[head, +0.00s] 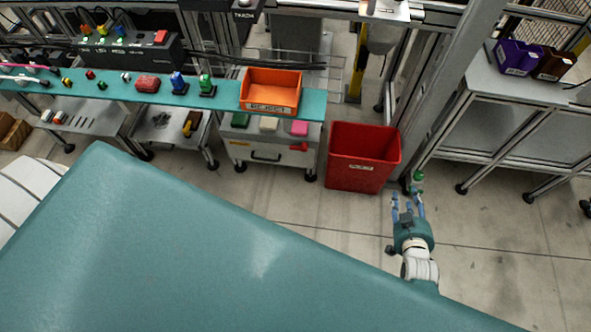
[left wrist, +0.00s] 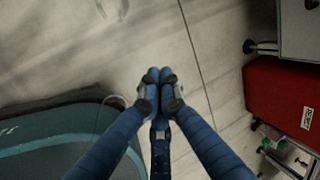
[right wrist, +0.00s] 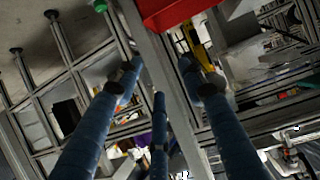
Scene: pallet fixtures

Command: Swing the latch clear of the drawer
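The drawer unit (head: 240,152) is a pale grey wheeled cabinet under the teal bench, with a dark handle (head: 266,157) on its front. A small red latch (head: 298,147) lies roughly level across the upper right of that front; whether it overlaps the drawer edge is too small to tell. My right gripper (head: 409,205) is to the right of the cabinet, beyond the red bin, apart from the latch. Its fingers are spread and empty in the right wrist view (right wrist: 157,80). My left gripper (left wrist: 159,77) has its fingertips together above the floor, holding nothing visible. It is hidden in the head view.
A red bin (head: 360,172) stands right of the cabinet. An orange tray (head: 271,105) and small coloured parts sit on the teal bench (head: 222,97). A grey table (head: 510,95) stands at the right. My large teal body covers the foreground. Floor before the cabinet is clear.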

